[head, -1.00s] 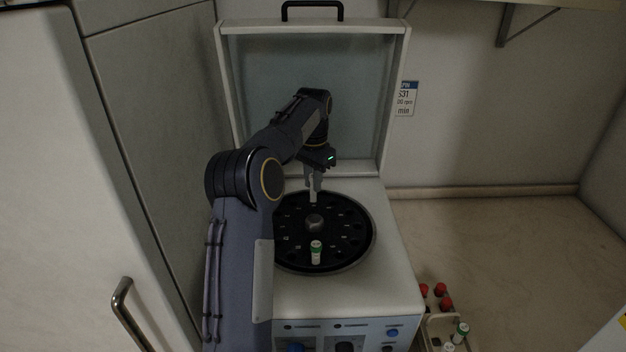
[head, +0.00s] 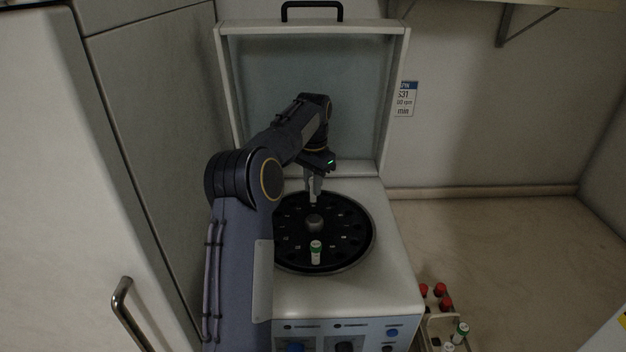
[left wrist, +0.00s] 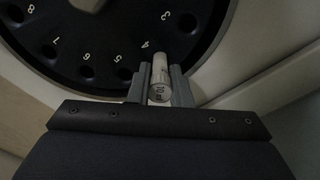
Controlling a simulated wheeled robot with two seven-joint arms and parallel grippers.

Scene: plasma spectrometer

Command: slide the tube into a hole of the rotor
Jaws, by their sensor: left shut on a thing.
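My left gripper (head: 314,188) is at the far side of the black rotor (head: 345,222), pointing down. It is shut on a white-capped tube (left wrist: 160,82), seen between the fingers in the left wrist view. In that view the tube stands near the rotor's rim (left wrist: 205,45), by the number 4. I cannot tell whether its lower end is inside a hole. Empty holes (left wrist: 87,72) show beside the numbers. My right gripper is not in view.
The centrifuge lid (head: 355,100) stands open behind the rotor. A hub (head: 314,222) rises at the rotor's centre. A rack (head: 436,322) with red-capped and green-capped tubes is at the lower right. The bench (head: 510,240) to the right is clear.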

